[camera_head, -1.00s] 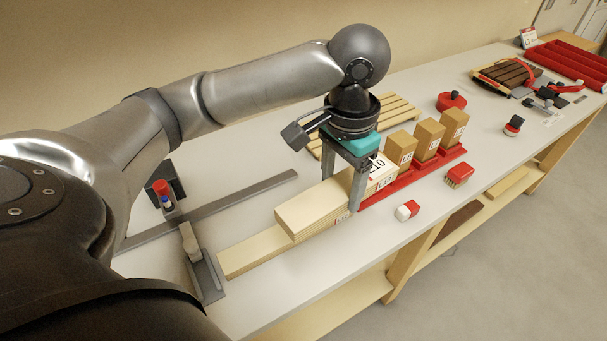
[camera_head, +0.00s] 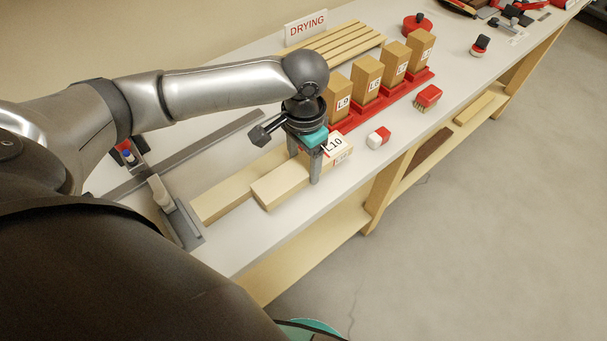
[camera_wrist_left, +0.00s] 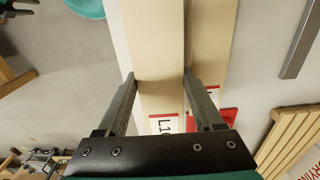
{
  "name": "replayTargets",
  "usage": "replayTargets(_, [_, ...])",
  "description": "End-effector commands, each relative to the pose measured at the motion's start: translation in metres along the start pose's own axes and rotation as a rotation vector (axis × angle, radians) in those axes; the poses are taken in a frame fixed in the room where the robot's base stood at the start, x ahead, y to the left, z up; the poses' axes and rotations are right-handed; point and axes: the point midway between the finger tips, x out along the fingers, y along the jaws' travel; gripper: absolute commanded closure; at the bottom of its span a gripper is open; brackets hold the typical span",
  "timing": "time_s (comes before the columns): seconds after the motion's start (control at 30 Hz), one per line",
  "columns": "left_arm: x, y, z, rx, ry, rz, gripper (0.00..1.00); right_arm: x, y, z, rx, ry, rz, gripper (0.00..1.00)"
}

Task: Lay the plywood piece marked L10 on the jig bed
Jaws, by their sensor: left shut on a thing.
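My left gripper (camera_head: 305,164) is shut on the pale plywood piece marked L10 (camera_head: 283,182), with a finger on each long side. The wrist view shows the piece (camera_wrist_left: 158,50) between the fingers (camera_wrist_left: 162,95), its label partly hidden. It is level and lies over the bench's front side. Another pale plank (camera_head: 222,196) lies alongside it, on the wall side; I cannot tell if they touch or how high L10 is. A grey bar (camera_head: 225,143) and a grey end stop (camera_head: 186,226), seemingly of the jig, lie on the bench. My right gripper is not in view.
A red rack (camera_head: 375,108) with several upright labelled wood blocks stands just beyond the gripper. A red-and-white block (camera_head: 378,138) and a red brush (camera_head: 428,96) lie near the front edge. A slatted drying rack (camera_head: 345,42) is behind.

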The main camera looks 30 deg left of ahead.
Motion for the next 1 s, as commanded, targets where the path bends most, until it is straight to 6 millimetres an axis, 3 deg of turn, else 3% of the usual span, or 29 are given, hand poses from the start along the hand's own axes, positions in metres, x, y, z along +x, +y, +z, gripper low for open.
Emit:
replayTargets(0.33, [0.042, 0.001, 0.000, 0.000, -0.001, 0.001, 1.00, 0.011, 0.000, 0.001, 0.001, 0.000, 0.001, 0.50])
replayTargets(0.7, [0.045, 0.000, 0.000, 0.000, -0.001, 0.001, 1.00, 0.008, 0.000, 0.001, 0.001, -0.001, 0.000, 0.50])
replayTargets(0.73, [0.046, 0.000, 0.000, 0.000, -0.001, 0.000, 0.30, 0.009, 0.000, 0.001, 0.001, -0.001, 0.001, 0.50])
replayTargets(0.83, [0.045, 0.000, 0.000, 0.000, -0.001, 0.000, 0.19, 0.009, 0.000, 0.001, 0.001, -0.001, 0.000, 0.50])
replayTargets(1.0, [0.045, 0.000, 0.000, 0.000, -0.001, 0.000, 0.19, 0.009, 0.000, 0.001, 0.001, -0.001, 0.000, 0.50])
